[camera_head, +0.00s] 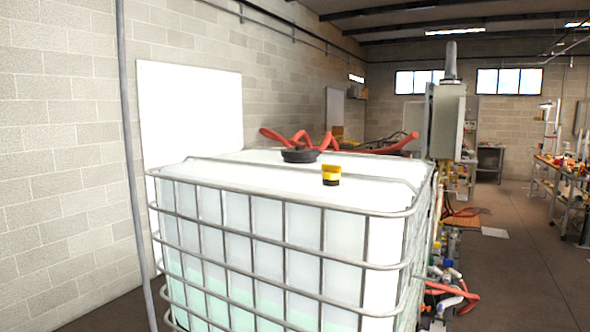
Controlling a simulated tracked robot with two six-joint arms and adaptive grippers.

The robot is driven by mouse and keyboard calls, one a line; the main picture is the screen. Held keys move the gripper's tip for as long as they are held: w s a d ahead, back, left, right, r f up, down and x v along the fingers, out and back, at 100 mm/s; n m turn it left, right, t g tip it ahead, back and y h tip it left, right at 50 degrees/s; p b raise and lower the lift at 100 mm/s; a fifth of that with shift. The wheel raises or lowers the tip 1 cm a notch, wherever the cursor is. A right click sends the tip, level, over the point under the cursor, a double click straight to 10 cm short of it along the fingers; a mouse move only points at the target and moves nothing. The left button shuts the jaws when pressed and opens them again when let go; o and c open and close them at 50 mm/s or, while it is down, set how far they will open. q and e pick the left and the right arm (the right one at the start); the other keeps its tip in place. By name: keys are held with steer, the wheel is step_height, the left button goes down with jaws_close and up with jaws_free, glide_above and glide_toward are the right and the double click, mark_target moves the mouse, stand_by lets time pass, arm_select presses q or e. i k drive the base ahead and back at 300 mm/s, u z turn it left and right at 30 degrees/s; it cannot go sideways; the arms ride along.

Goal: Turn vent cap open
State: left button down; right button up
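A small yellow cap with a dark lower band (331,175) stands upright on top of the white caged tank (250,215), near its front edge and right of the middle. It looks like the vent cap; whether it is open or shut cannot be told. A larger black round lid (299,155) sits on the tank top behind it and to the left. Neither of my grippers shows in the head view.
Grey metal bars cage the tank, with a rail along its top edges. A red hose (300,138) lies behind the black lid. A grey box (447,122) stands at the tank's right rear. A thin grey pole (130,150) rises at the left.

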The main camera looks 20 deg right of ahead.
mark_target(330, 171)
steer(key=z, duration=0.75)
steer(key=i, duration=0.15)
steer(key=u, duration=2.6)
steer(key=i, duration=1.55)
steer(key=z, duration=1.2)
steer(key=i, duration=0.15)
steer(key=z, duration=2.4)
steer(key=i, duration=0.55)
steer(key=z, duration=0.35)
